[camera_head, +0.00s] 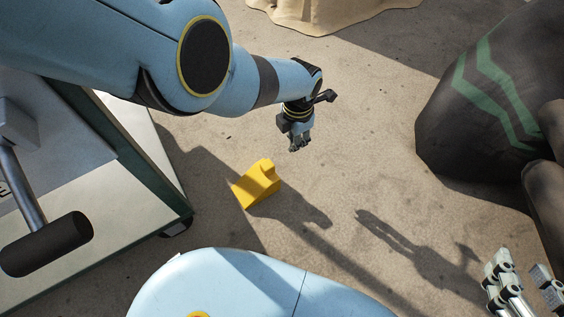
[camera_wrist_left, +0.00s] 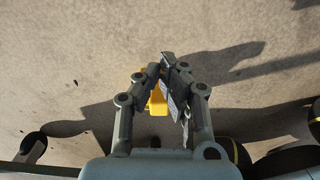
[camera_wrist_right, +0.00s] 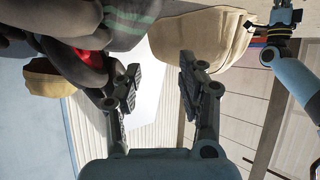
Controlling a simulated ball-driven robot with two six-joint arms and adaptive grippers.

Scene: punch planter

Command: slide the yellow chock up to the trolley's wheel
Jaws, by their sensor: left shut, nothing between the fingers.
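The yellow chock (camera_head: 256,186) lies on the concrete floor, its wedge apart from the trolley (camera_head: 150,222). The trolley's dark wheel (camera_head: 176,228) shows only partly under the near right corner, to the lower left of the chock. My left gripper (camera_head: 297,146) is shut and empty above the floor, up and right of the chock. In the left wrist view, my left fingertips (camera_wrist_left: 167,64) close together, and the chock (camera_wrist_left: 157,101) shows partly hidden behind the fingers. My right gripper (camera_wrist_right: 160,72) is open and empty, far from the chock at the lower right in the head view.
A black bag with green stripes (camera_head: 490,100) stands at the right. A tan sack (camera_head: 325,12) lies at the top. The trolley's handle (camera_head: 45,245) is at the left. Open, shadowed floor lies between chock and wheel; clear floor surrounds the chock's right side.

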